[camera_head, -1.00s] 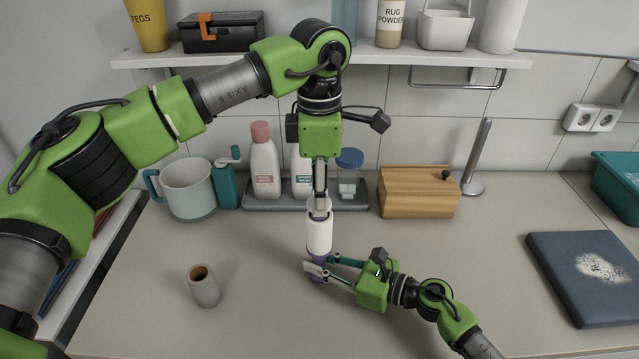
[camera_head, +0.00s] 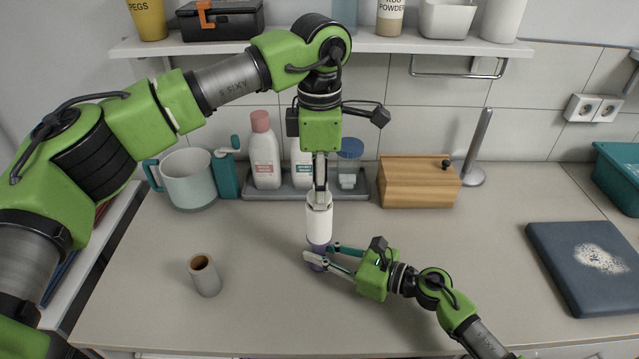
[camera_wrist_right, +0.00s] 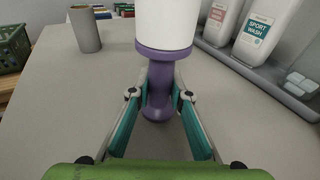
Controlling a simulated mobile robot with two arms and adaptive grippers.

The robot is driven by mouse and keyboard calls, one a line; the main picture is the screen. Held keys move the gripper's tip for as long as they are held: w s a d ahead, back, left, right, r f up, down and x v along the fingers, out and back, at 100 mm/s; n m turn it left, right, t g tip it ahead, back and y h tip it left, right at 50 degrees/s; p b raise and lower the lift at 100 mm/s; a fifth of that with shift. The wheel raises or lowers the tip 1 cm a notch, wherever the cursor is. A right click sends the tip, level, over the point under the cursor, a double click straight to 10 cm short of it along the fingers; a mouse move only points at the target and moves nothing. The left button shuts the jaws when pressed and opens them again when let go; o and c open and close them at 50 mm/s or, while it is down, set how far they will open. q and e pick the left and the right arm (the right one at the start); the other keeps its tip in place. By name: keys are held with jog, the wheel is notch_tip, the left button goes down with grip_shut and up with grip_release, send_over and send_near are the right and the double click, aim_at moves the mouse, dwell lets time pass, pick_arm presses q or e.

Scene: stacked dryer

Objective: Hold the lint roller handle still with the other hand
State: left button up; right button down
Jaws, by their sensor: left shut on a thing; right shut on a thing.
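The lint roller stands upright on the counter, with a white roll (camera_head: 319,222) on top and a purple handle (camera_wrist_right: 158,92) below. My left gripper (camera_head: 320,193) comes down from above and is shut at the top of the white roll. My right gripper (camera_head: 316,257) reaches in low from the right and is shut on the purple handle. In the right wrist view its fingers (camera_wrist_right: 157,95) lie on both sides of the handle. The handle is mostly hidden by the fingers in the head view.
A brown-cored cardboard tube (camera_head: 205,277) stands on the counter to the left. Behind are a pale jug (camera_head: 188,180), bottles on a grey tray (camera_head: 285,190) and a wooden box (camera_head: 418,184). A dark blue folded cloth or mat (camera_head: 560,270) lies at right. The front counter is clear.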

pick_arm(q)
jog(key=shift+f, duration=0.55)
dwell(0.9)
jog(key=o, duration=0.8)
jog(key=shift+c, duration=0.2)
jog(key=shift+r, duration=0.15)
notch_tip(320, 180, up, 12)
jog(key=shift+s, duration=0.1)
pick_arm(e)
jog(key=c, duration=2.1)
grip_release()
jog(key=o, duration=1.2)
